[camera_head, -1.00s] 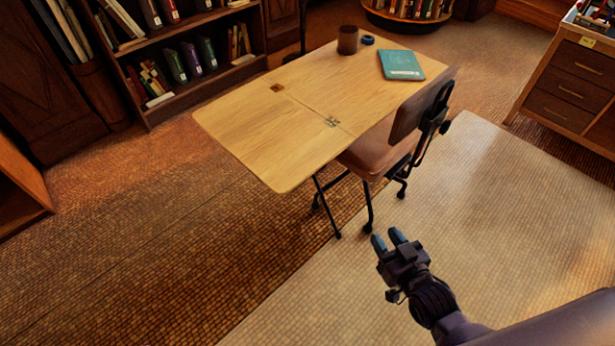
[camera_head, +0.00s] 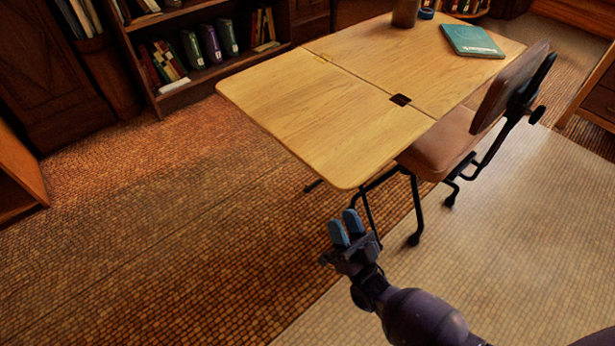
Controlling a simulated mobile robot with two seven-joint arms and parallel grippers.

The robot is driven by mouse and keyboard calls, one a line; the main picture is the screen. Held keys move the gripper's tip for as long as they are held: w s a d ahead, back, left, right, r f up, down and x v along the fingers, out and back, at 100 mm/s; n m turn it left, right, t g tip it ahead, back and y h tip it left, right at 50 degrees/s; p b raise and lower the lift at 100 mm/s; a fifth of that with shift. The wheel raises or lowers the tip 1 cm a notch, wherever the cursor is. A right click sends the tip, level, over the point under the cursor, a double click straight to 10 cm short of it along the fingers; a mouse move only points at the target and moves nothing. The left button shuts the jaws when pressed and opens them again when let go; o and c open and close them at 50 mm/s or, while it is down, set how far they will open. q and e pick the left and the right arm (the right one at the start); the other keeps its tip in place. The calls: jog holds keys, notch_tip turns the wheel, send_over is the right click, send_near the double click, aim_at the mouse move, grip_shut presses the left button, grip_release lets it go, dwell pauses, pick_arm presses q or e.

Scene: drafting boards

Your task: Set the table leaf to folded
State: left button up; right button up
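The wooden table (camera_head: 400,48) stands in the upper middle of the head view. Its leaf (camera_head: 315,115) is the near left section, joined to the main top along a seam with two hinges (camera_head: 400,100). The leaf lies flat, level with the main top. My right gripper (camera_head: 345,224) is in front of the leaf's near corner and lower in the picture, apart from the table. Its two blue fingertips have a small gap between them and hold nothing that I can see. My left gripper is not in view.
A brown chair (camera_head: 440,145) stands at the table's right side, close to the leaf's edge. A teal book (camera_head: 472,40) and a brown cup (camera_head: 405,12) are on the main top. A bookshelf (camera_head: 205,75) stands behind. The floor (camera_head: 150,240) at left is clear.

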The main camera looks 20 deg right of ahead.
aim_at(324, 177)
jog(key=x, duration=1)
jog(key=shift+w+a+r, duration=0.1)
jog(key=shift+w+r, duration=0.05)
jog(key=shift+w, duration=0.1)
grip_shut()
